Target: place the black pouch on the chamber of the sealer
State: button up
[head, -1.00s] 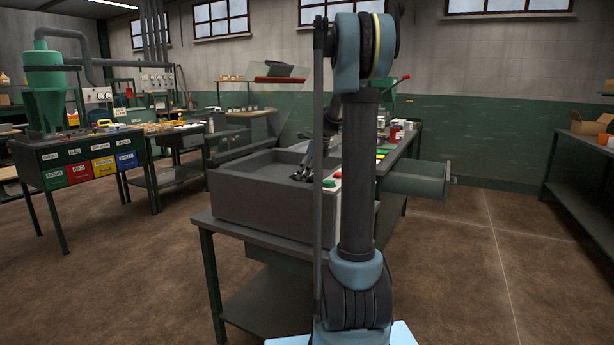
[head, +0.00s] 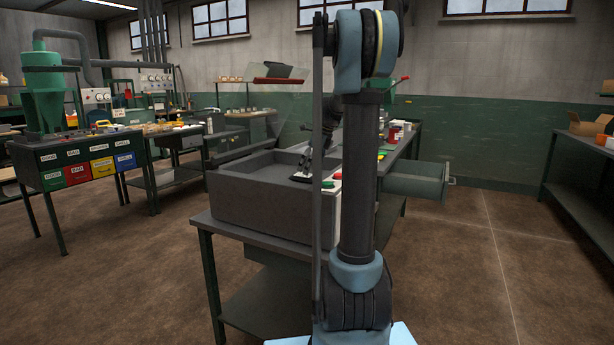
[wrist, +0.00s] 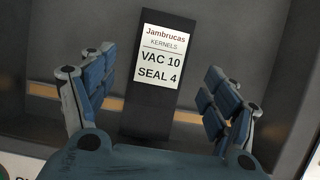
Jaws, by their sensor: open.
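The black pouch (wrist: 185,98) lies inside the grey chamber of the sealer (wrist: 55,60). Its white label reads "Jambrucas KERNELS VAC 10 SEAL 4". It lies across a tan strip that shows on both sides of it. My gripper (wrist: 158,98) is open, its fingers apart on either side of the pouch's lower part and not visibly touching it. In the head view the sealer (head: 255,209) is a grey open box on a bench, and my gripper (head: 304,168) is over its right part. The pouch cannot be made out there.
The sealer's clear raised lid with a red edge (head: 280,80) stands above the chamber. Red and green buttons (head: 329,183) sit on the sealer's right side. An open green drawer (head: 416,182) juts out at the right. Labelled bins (head: 103,165) stand far left.

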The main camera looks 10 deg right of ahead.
aim_at(317, 178)
jog(key=v, duration=0.8)
